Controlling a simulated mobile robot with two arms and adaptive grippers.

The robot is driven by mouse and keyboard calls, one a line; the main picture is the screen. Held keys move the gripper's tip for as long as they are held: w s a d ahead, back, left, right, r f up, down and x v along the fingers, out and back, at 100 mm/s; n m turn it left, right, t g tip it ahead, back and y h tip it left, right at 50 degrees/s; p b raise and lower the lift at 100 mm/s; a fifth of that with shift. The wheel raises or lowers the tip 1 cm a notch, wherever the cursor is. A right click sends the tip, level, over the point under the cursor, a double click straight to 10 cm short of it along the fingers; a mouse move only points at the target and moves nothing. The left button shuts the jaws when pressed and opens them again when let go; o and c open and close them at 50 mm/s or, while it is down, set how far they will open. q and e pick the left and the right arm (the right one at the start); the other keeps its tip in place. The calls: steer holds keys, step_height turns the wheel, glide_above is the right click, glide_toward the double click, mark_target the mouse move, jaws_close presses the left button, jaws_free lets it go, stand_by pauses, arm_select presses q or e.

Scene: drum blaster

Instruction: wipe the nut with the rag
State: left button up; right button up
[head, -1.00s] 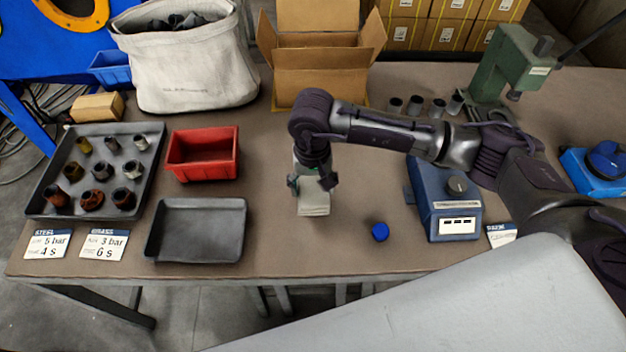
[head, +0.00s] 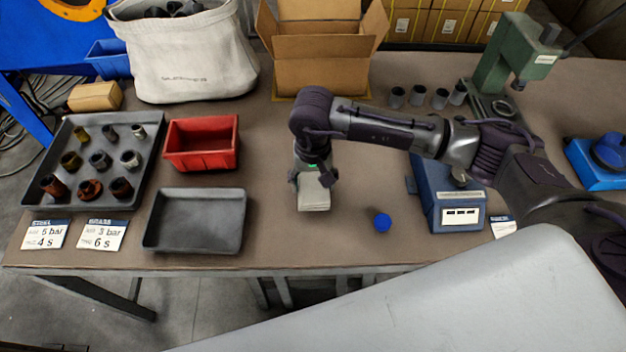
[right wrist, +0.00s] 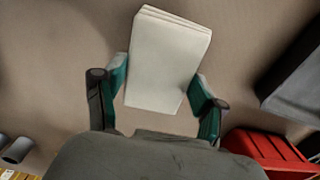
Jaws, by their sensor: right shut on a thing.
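The rag is a pale folded cloth (head: 314,193) on the table's middle. My right gripper (head: 313,178) points down over it and is shut on it; in the right wrist view the green-padded fingers (right wrist: 161,95) press the cloth (right wrist: 168,60) from both sides. The rag seems to be at table height; I cannot tell if it is lifted. Several ring-like metal parts, some rusty brown, some grey, stand in a dark tray (head: 141,187) at the left; one rusty part (head: 89,189) is at its front. I cannot tell which is the nut. My left gripper is not in view.
A red bin (head: 200,165) and an empty dark tray (head: 200,246) lie left of the rag. A blue knob-like object (head: 383,222) and a blue device (head: 455,224) are to its right. An open carton (head: 325,80) stands behind. Bare table surrounds the rag.

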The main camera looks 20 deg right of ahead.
steer(key=shift+f, duration=0.2)
steer(key=shift+w, duration=0.1)
steer(key=shift+w+d+b, duration=0.1)
steer(key=shift+w+b, duration=0.05)
steer(key=shift+b, duration=0.2)
steer(key=shift+w+d+b, duration=0.2)
steer(key=shift+w+b, duration=0.45)
steer(key=shift+w, duration=0.2)
steer(key=shift+s+a, duration=0.3)
steer(key=shift+s, duration=0.8)
steer(key=shift+s+a, duration=0.25)
steer(key=shift+s, duration=0.8)
